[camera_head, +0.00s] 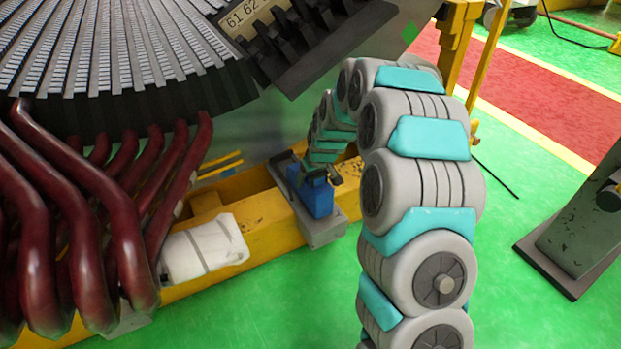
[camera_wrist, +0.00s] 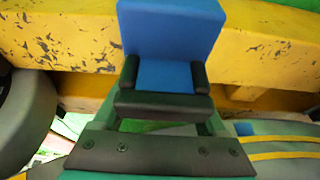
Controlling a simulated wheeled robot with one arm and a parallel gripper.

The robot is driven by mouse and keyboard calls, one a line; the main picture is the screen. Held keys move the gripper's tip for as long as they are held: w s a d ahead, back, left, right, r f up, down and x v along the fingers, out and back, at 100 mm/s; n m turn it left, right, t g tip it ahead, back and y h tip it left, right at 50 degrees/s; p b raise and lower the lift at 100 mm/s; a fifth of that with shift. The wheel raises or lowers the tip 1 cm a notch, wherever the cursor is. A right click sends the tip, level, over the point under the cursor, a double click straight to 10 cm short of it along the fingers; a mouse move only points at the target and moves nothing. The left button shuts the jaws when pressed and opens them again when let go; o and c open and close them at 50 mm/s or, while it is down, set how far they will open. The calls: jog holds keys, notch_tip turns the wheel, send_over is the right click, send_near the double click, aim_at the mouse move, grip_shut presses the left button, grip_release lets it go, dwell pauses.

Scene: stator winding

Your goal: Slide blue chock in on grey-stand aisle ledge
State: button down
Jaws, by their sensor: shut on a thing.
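The blue chock (camera_head: 318,200) is a blue block at the centre of the head view. It is also at the top middle of the wrist view (camera_wrist: 170,28). My gripper (camera_head: 318,176) is shut on it, with dark fingers (camera_wrist: 163,78) on either side of the block in the wrist view. The chock is at a grey ledge-like stand (camera_head: 322,232) beside the yellow beam. I cannot tell whether its underside touches the grey surface. My fingers and wrist hide part of the chock.
A worn yellow beam (camera_head: 265,222) runs beside the grey stand. Dark red coils (camera_head: 110,200) and a white strapped bundle (camera_head: 205,249) are to the left. The large slotted stator (camera_head: 100,50) hangs above. Green floor (camera_head: 270,300) is open in front.

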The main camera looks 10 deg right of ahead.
aim_at(295, 164)
jog(key=shift+f, duration=0.3)
jog(key=shift+w, duration=0.25)
jog(key=shift+w+a+p, duration=0.15)
jog(key=shift+w+a, duration=0.35)
jog(key=shift+w, duration=0.95)
jog(key=shift+w+a+p, duration=0.15)
jog(key=shift+w+a, duration=0.3)
jog(key=shift+w, duration=1)
jog(key=shift+w+a+p, duration=0.15)
jog(key=shift+w+a, duration=0.35)
jog(key=shift+w, duration=0.95)
grip_release()
jog(key=shift+s+r, duration=0.15)
jog(key=shift+r, duration=0.35)
jog(key=s+d, duration=0.1)
jog(key=s, duration=0.3)
jog(key=s+d, duration=0.1)
jog(key=s, duration=0.2)
jog(key=s+d+p, duration=0.1)
jog(key=s, duration=0.3)
jog(key=shift+s+d, duration=0.3)
jog(key=shift+d, duration=0.1)
